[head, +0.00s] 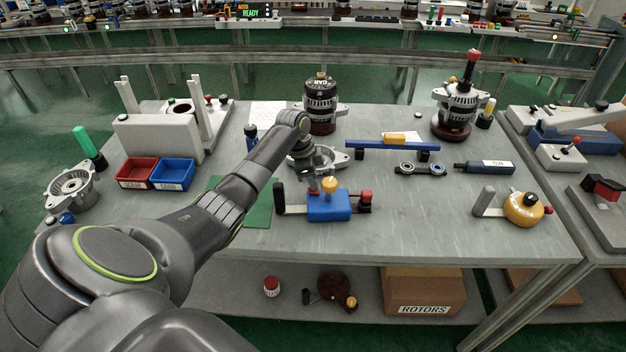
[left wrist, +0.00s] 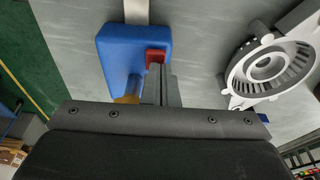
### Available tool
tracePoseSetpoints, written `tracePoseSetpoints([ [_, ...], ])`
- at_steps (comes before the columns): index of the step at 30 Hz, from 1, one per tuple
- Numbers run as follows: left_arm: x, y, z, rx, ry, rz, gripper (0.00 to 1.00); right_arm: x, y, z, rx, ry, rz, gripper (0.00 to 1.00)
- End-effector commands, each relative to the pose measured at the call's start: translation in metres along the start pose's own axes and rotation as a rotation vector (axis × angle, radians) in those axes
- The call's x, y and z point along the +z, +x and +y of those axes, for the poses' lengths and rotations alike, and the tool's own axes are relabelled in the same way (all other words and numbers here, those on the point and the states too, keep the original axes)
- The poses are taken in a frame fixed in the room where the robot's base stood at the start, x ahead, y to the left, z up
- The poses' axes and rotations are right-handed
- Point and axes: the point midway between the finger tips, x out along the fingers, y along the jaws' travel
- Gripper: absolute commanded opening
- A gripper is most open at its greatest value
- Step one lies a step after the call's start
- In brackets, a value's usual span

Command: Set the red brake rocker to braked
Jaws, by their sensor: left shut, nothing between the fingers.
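The blue unit (head: 328,207) sits on the grey bench in the middle of the head view, with a yellow knob (head: 328,184) on top. It also shows in the left wrist view (left wrist: 117,55). The red brake rocker (left wrist: 157,57) is a small red piece on its edge in the left wrist view. My left gripper (head: 312,184) is shut and empty, reaching down over the unit. In the left wrist view its fingers (left wrist: 161,82) are right at the rocker and partly cover it. I cannot tell whether they touch it or which way the rocker is tilted.
A pale metal housing (head: 318,158) stands close behind the unit; a blue bar (head: 393,145) lies farther right. A yellow round device (head: 523,208) is at the right. Red (head: 137,172) and blue (head: 173,173) bins stand left. The bench front right of the unit is clear.

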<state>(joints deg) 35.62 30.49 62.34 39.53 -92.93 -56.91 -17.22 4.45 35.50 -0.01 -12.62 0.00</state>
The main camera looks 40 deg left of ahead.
Motion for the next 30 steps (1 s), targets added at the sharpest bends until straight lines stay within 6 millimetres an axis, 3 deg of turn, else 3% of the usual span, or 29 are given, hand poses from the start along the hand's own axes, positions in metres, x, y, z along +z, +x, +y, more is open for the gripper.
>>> tracePoseSetpoints([
  [12, -0.025, -0.043, 0.002, -0.004, -0.005, 0.000, 0.00, -0.006, -0.048, 0.006, 0.002, -0.001, 0.001, 0.60],
  [14, -0.030, -0.048, 0.000, -0.010, -0.002, 0.003, 0.00, -0.003, -0.030, 0.005, 0.003, -0.001, 0.001, 0.60],
  [18, -0.044, -0.078, 0.001, -0.010, -0.003, 0.002, 0.00, -0.002, -0.019, 0.004, 0.003, -0.001, 0.000, 0.60],
  [24, -0.060, -0.109, 0.001, -0.006, -0.004, 0.002, 0.00, -0.002, -0.009, 0.003, 0.003, -0.001, 0.002, 0.60],
  [30, -0.066, -0.123, 0.002, -0.004, -0.006, 0.000, 0.00, -0.003, -0.007, 0.003, 0.003, -0.002, 0.003, 0.60],
])
